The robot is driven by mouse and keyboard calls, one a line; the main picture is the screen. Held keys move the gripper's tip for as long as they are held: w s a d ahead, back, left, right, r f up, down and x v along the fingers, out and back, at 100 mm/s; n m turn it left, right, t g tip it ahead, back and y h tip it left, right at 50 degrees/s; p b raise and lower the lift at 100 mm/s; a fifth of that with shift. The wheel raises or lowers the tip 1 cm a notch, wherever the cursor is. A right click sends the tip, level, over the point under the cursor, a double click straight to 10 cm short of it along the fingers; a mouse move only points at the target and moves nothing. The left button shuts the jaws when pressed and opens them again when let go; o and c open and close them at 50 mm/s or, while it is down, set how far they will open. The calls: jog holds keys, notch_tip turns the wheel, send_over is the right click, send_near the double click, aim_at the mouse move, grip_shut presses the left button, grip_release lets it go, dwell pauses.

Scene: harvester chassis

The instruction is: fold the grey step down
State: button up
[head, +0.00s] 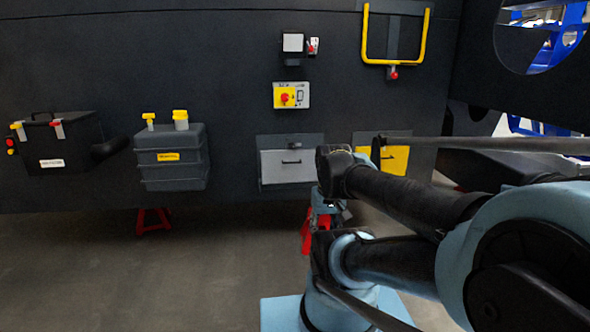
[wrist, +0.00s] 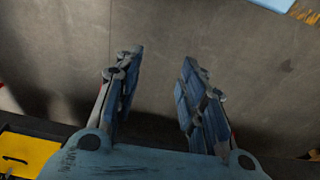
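The grey step (head: 287,165) is a light grey panel with a small dark handle, upright against the dark chassis in the head view. A small latch-like part sits above it on its dark backing plate. My gripper (wrist: 162,62) is open and empty in the wrist view, its two blue fingers apart over bare floor. In the head view my arm's end is just right of the grey step's lower edge, with the gripper partly hidden by arm links. I cannot make out the grey step in the wrist view.
A yellow panel (head: 395,160) is right of the grey step; a yellow part (wrist: 25,155) shows in the wrist view. A grey box (head: 172,160) and a black box (head: 58,145) are at left. A red stand (head: 307,232) is below the chassis. Floor at front left is clear.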

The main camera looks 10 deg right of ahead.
jog(key=w+a+r+m+t+y, duration=0.2)
jog(key=w, duration=0.9)
jog(key=w+a+r+m+t+y, duration=0.1)
jog(key=w+r+m+t+y, duration=0.1)
jog(key=w, duration=0.9)
jog(key=w+a+r+m+t+y, duration=0.1)
jog(key=w+a+r+m+y, duration=0.1)
jog(key=w, duration=0.9)
jog(key=w+d+f+m+t, duration=0.2)
jog(key=w, duration=0.6)
jog(key=w+d+f+m+t, duration=0.1)
jog(key=w+d+m+t, duration=0.15)
jog(key=w, duration=0.55)
jog(key=m+t, duration=0.3)
jog(key=m, duration=0.1)
send_near(291, 168)
jog(key=w+a+r, duration=0.3)
jog(key=w, duration=0.1)
jog(key=shift+a, duration=0.2)
grip_shut()
